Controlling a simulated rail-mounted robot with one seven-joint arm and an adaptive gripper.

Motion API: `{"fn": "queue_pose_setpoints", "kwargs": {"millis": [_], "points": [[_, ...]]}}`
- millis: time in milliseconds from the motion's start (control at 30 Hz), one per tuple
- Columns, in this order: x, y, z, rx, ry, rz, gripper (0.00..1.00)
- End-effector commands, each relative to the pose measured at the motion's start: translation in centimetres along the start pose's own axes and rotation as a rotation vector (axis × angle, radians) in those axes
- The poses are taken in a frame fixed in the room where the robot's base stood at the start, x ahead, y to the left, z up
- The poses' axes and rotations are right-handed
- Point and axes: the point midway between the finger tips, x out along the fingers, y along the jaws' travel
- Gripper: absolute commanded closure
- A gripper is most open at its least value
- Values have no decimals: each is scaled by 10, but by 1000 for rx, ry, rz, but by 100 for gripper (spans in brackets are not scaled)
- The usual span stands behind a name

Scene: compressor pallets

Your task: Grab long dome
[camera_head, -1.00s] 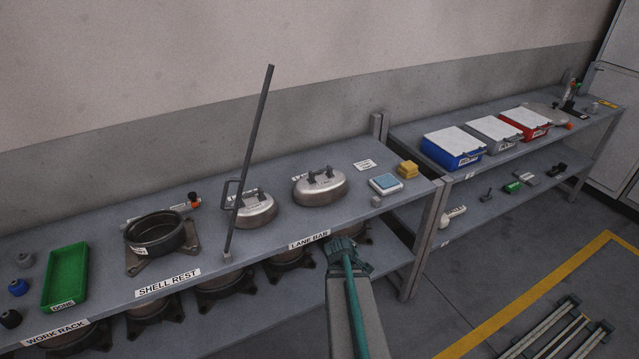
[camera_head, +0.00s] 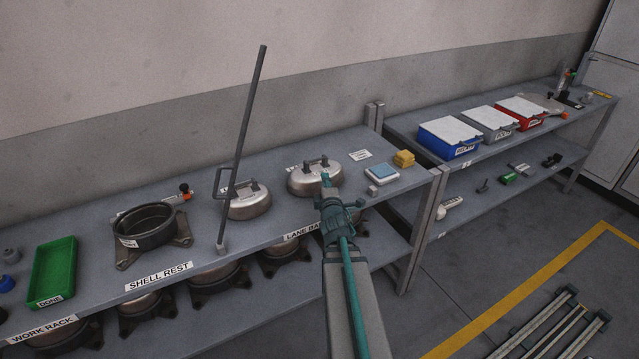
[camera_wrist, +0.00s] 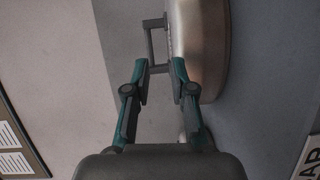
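Two silver domes with dark top handles stand on the bench. The right dome (camera_head: 303,182) looks a little larger than the left dome (camera_head: 250,206); I cannot tell for sure which is the long one. My teal gripper (camera_head: 326,181) is at the front right of the right dome and overlaps its edge in the head view. In the wrist view, my gripper (camera_wrist: 160,78) is open and empty. A dome (camera_wrist: 204,50) shows sideways beyond the right finger, and its handle (camera_wrist: 155,44) lies ahead, its near end between the fingertips. Contact is not visible.
A tall bar (camera_head: 241,150) stands by the left dome. A ring-shaped shell (camera_head: 150,226) and green tray (camera_head: 54,272) are further left. A blue-topped block (camera_head: 382,173) and yellow block (camera_head: 403,158) lie to the right. Blue, grey and red bins stand on the far bench.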

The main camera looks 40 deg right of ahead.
Motion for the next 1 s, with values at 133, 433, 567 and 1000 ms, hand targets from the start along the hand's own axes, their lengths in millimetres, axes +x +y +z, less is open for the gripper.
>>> {"fn": "queue_pose_setpoints", "kwargs": {"millis": [133,433,567,1000], "points": [[2,6,-22,-51,56,65,76],[32,12,-27,-56,62,72,76],[51,13,-28,-57,62,72,76],[88,19,-32,-56,61,71,76]]}}
